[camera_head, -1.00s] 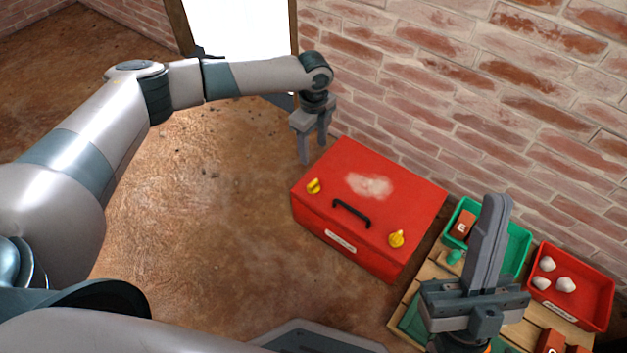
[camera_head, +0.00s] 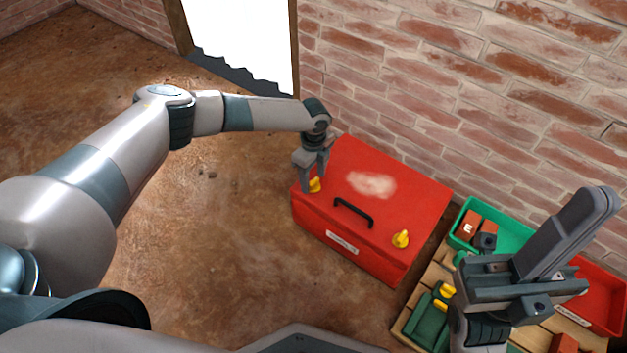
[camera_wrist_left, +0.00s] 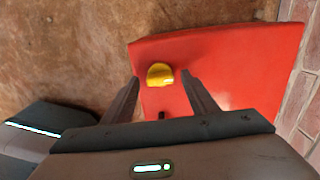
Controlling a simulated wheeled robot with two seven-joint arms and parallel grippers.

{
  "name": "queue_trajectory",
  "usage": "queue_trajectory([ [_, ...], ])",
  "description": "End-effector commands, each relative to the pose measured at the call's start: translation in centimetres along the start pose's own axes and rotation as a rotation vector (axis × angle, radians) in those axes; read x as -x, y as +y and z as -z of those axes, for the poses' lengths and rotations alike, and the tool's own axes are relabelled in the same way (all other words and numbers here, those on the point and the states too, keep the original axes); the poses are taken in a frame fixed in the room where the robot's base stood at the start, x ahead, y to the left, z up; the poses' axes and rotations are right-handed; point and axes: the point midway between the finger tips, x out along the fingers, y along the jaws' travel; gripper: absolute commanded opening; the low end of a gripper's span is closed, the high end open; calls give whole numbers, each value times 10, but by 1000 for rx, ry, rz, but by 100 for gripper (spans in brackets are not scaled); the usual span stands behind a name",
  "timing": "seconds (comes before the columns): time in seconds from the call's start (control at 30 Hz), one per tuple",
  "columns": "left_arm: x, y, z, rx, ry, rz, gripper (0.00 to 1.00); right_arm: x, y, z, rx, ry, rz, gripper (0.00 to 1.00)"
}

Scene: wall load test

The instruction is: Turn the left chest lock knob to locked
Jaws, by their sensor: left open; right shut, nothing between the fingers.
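The red chest (camera_head: 345,238) stands closed on the floor against the brick wall, with a black handle (camera_head: 353,212) on its lid. The yellow left lock knob (camera_head: 315,186) is at the lid's left front corner, partly hidden by my gripper in the head view. My left gripper (camera_head: 313,190) is open and points down at this knob. In the left wrist view the knob (camera_wrist_left: 160,74) shows between and just beyond the two fingertips. I cannot tell whether the fingers touch it. A second yellow knob (camera_head: 401,239) is at the right. My right gripper (camera_head: 585,235) is shut and empty.
Right of the chest are a wooden board (camera_head: 408,318), a green tray (camera_head: 512,232) with brick-coloured blocks, and a red tray (camera_head: 607,290), partly behind my right gripper. The brick wall (camera_head: 450,90) rises behind. Floor left of the chest is clear.

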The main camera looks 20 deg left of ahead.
Motion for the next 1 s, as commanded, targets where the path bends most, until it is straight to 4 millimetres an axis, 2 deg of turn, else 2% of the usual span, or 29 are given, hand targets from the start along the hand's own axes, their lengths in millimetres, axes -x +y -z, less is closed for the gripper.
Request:
queue_trajectory([
  [0.1,-6,0,0,0,0,0,53,0,0,0,-3,5,-1,0],
  [0.4,-7,0,0,-1,0,0,53,-1,-1,-1,-5,4,-3,0],
  [0.43,-7,0,0,-1,0,0,51,-1,-1,-1,-5,4,-3,0],
  [0.6,-7,0,0,-1,0,0,12,-1,-1,-1,-5,4,-3,0],
  [1.0,-6,1,0,36,0,-2,12,-6,0,2,2,8,-1,0],
])
